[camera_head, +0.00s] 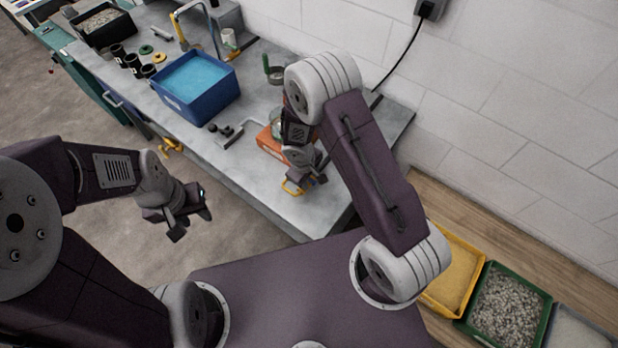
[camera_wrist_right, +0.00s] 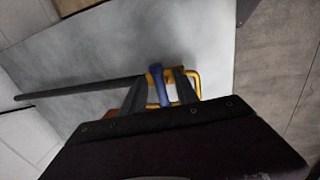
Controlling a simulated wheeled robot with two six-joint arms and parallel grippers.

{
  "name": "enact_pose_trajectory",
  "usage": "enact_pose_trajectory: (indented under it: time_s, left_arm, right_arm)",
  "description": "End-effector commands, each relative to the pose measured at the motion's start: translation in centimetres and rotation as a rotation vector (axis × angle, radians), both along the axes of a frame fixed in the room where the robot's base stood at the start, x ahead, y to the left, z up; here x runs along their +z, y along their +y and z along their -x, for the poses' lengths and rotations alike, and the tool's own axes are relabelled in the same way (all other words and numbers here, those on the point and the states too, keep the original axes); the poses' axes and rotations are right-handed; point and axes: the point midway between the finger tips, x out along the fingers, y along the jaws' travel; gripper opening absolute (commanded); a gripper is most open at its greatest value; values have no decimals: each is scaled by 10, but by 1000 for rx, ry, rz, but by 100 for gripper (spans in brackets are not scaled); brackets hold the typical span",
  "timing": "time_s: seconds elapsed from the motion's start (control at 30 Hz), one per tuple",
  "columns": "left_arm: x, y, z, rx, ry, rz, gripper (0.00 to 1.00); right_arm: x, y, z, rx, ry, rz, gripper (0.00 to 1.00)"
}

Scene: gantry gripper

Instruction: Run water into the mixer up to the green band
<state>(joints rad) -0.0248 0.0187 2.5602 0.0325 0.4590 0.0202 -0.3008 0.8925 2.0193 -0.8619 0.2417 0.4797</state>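A blue tub (camera_head: 196,90) of water stands on the grey bench in the head view. A grey and yellow tap-like pipe (camera_head: 180,22) rises behind it. An orange-based unit (camera_head: 272,143) with a clear vessel (camera_head: 278,125), possibly the mixer, is partly hidden by my right arm; I see no green band. My right gripper (camera_head: 298,184) is low over the bench front, with a yellow loop handle (camera_head: 290,188) beside it. In the right wrist view its fingers (camera_wrist_right: 162,78) seem closed about a blue piece (camera_wrist_right: 158,88) within a yellow frame (camera_wrist_right: 196,84). My left gripper (camera_head: 190,220) is open and empty, off the bench.
Black cups (camera_head: 134,65) and a dark tray (camera_head: 100,22) stand at the bench's far left. Small dark parts (camera_head: 226,132) lie before the tub. Yellow (camera_head: 452,262) and green (camera_head: 508,305) trays of granules lie at lower right.

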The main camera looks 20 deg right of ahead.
Motion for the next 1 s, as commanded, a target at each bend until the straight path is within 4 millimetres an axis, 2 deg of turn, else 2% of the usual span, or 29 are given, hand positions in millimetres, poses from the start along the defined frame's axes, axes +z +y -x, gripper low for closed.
enact_pose_trajectory:
  time_s: [0.07, 0.1, 0.2, 0.57, 1.0]
  left_arm:
    - [0, 0, 0, 0, 0, 0, 36]
    - [0, 0, 0, 0, 0, 0, 36]
    - [0, 0, 0, 0, 0, 0, 36]
    - [-5, 0, 0, 0, 0, 0, 36]
    - [-24, 0, 0, 0, 0, 0, 36]
  right_arm:
    - [0, 0, 0, 0, 0, 0, 33]
    - [0, 0, 0, 0, 0, 0, 22]
    - [0, 0, 0, 0, 0, 0, 0]
    - [-1, -1, 0, 42, 1, 2, 0]
    - [0, -5, -2, 330, 0, 3, 0]
